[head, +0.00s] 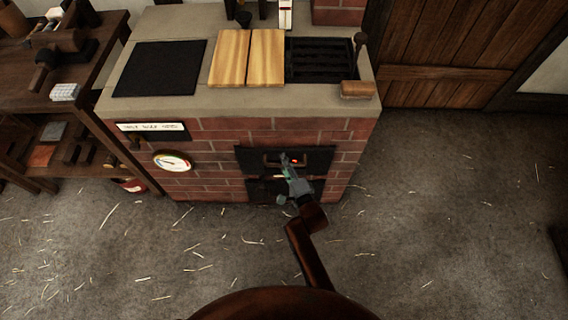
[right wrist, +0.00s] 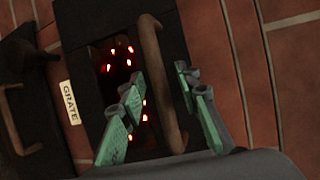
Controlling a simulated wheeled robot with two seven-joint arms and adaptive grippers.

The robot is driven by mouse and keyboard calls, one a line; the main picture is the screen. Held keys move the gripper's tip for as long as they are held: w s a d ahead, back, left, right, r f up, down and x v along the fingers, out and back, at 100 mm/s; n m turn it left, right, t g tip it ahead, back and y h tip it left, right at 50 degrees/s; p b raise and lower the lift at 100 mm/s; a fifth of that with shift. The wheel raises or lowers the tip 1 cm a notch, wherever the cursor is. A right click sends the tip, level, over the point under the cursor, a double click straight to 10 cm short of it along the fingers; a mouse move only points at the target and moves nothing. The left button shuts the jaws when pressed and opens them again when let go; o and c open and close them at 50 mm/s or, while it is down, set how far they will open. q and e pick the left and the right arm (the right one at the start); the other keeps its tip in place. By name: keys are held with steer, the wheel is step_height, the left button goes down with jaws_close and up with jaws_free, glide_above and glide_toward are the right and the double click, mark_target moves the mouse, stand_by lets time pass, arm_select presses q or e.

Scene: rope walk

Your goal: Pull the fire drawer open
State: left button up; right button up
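The fire drawer (head: 320,158) is a black front in the brick stove, with red embers glowing in its opening. In the right wrist view, its front (right wrist: 85,20) shows beside a long brown bar handle (right wrist: 163,85). My right gripper (head: 286,158) is at the drawer front in the head view. In the right wrist view, the green-padded fingers of the right gripper (right wrist: 160,90) are apart, one on each side of the handle, with visible gaps. I cannot tell how far the drawer is out. My left gripper is not in view.
A second black front (head: 258,190) lies below; a second handle (right wrist: 20,120) and a "GRATE" label (right wrist: 70,102) show in the wrist view. A dial gauge (head: 173,161) is on the brick at left. A wooden shelf (head: 95,100) stands left. The straw-strewn floor (head: 450,220) is clear.

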steer(key=shift+c, duration=0.5)
jaws_close()
